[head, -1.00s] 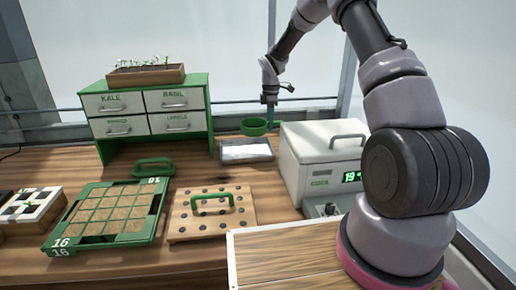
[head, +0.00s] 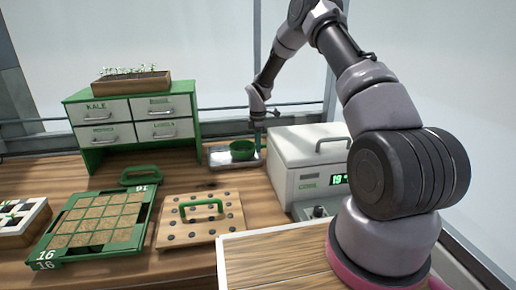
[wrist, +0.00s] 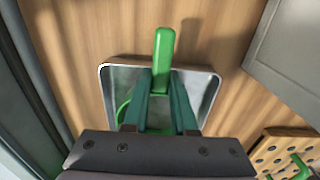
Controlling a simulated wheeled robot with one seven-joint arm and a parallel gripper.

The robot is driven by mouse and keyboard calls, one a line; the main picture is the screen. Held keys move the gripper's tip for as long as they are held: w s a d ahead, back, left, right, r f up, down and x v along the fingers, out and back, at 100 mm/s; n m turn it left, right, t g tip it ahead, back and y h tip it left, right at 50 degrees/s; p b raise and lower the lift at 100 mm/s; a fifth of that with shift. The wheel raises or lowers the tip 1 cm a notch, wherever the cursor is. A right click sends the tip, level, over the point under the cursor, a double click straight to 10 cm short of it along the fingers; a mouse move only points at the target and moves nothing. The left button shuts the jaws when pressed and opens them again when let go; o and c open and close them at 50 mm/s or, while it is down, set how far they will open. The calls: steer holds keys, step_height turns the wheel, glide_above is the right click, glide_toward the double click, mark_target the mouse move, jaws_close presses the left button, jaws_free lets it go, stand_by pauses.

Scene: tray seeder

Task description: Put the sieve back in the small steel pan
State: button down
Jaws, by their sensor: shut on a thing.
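The green round sieve (head: 242,152) is low over or in the small steel pan (head: 220,161), within its outline; I cannot tell whether it touches the bottom. My gripper (head: 258,140) is shut on the sieve's handle, at the pan's back right side. In the wrist view, the green handle (wrist: 163,48) sticks out between the fingers (wrist: 159,88) and past the pan's edge. Part of the sieve's ring (wrist: 124,112) shows inside the pan (wrist: 112,82); the rest is hidden behind the fingers and palm.
A white box with a display (head: 300,160) stands close to the right of the pan. A green drawer cabinet (head: 135,118) with a seedling tray is at the left. A peg board with a green handle (head: 200,228) and a green seed tray (head: 92,220) lie in front.

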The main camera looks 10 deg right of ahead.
steer(key=shift+s+f, duration=0.25)
steer(key=shift+f, duration=0.35)
steer(key=shift+s+f, duration=0.25)
steer(key=shift+f, duration=0.35)
steer(key=c, duration=0.7)
jaws_free()
steer(key=shift+w+f, duration=0.1)
steer(key=shift+c, duration=0.2)
steer(key=s+d+r+m+t, duration=0.1)
steer(key=s+r+m, duration=0.15)
steer(key=r, duration=1.15)
steer(key=s+d+r+m, duration=0.1)
steer(key=s+r+m, duration=0.15)
steer(key=r, duration=1.05)
steer(key=s+d+r+m+t, duration=0.1)
steer(key=s+r+m+t, duration=0.1)
steer(key=s+r+m, duration=0.5)
steer(key=s+d+r+m+t, duration=0.1)
steer(key=s+r+m+t, duration=0.15)
steer(key=s+r, duration=0.9)
steer(key=s+f+m+t+y, duration=0.1)
steer(key=s+m, duration=0.6)
steer(key=s, duration=0.8)
steer(key=shift+d+f+m+y, duration=0.35)
steer(key=shift+d+f+y, duration=0.15)
steer(key=shift+f, duration=0.1)
